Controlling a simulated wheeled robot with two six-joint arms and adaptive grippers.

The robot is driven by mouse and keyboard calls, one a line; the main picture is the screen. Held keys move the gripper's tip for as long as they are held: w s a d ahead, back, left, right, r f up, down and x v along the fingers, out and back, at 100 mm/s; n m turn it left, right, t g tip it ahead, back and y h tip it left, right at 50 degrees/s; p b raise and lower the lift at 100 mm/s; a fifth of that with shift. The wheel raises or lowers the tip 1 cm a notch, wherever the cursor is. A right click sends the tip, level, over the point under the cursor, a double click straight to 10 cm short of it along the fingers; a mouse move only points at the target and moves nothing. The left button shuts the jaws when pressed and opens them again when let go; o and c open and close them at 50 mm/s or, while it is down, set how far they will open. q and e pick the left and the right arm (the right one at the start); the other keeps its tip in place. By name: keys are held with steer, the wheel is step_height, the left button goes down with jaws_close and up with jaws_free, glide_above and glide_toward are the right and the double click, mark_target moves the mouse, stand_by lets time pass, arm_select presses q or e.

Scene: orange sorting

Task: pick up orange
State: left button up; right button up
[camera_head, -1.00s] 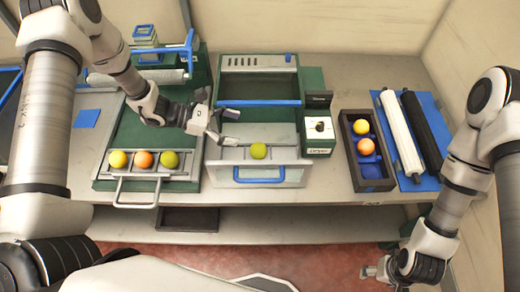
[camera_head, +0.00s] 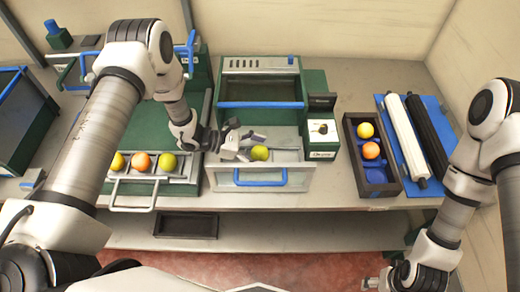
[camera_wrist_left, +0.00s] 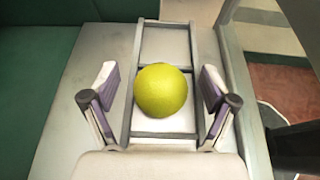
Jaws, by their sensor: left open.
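A yellow-green fruit (camera_head: 260,153) sits in the grey tray (camera_head: 283,156) at the middle of the bench. In the left wrist view this fruit (camera_wrist_left: 161,91) rests in a narrow railed channel. My left gripper (camera_head: 245,145) is open beside it, with its fingers on either side of the fruit and gaps between. An orange fruit (camera_head: 141,162) lies in the left tray between a yellow fruit (camera_head: 117,162) and a green-yellow one (camera_head: 168,162). Another orange fruit (camera_head: 370,150) lies in a dark box. My right gripper (camera_head: 373,284) is low at the bottom edge, mostly cut off.
The dark box (camera_head: 352,168) also holds a yellow-orange fruit (camera_head: 366,130). A small black and white box (camera_head: 322,133) stands right of the middle tray. White and black rollers (camera_head: 403,137) lie on a blue mat. A blue-handled green bin (camera_head: 258,90) is behind the tray.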

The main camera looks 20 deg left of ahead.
arm_select(q)
steer(key=shift+s, duration=0.1)
steer(key=c, duration=1.3)
